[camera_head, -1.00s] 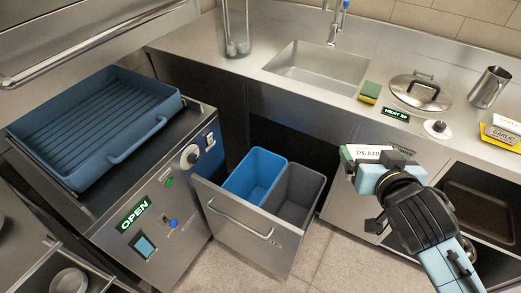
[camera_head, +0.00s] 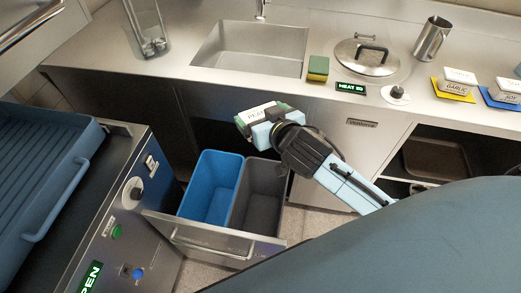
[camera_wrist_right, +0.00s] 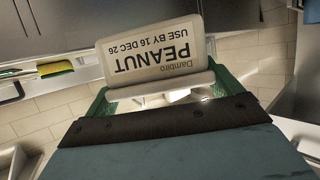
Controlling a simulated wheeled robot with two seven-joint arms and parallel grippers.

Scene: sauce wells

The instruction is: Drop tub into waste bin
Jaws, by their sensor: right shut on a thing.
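The white tub labelled PEANUT (camera_head: 259,110) is held up by my right gripper (camera_head: 250,118), between its green fingertips. The wrist view shows the tub (camera_wrist_right: 155,60) with its label upside down, reading PEANUT, use by 16 DEC 26. In the head view the tub appears just above the back of the open bin drawer; its exact height is hard to tell. The pulled-out drawer (camera_head: 200,238) holds a blue bin (camera_head: 208,190) and a grey bin (camera_head: 262,200). Both look empty. No label shows which is for waste. My left gripper is not in view.
The counter behind holds a sink (camera_head: 250,50), a sponge (camera_head: 318,68), a lidded pot (camera_head: 368,55), a metal jug (camera_head: 432,38) and labelled tubs on coloured mats (camera_head: 455,90). A blue tray (camera_head: 45,185) sits on the machine at left. An open shelf lies to the right.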

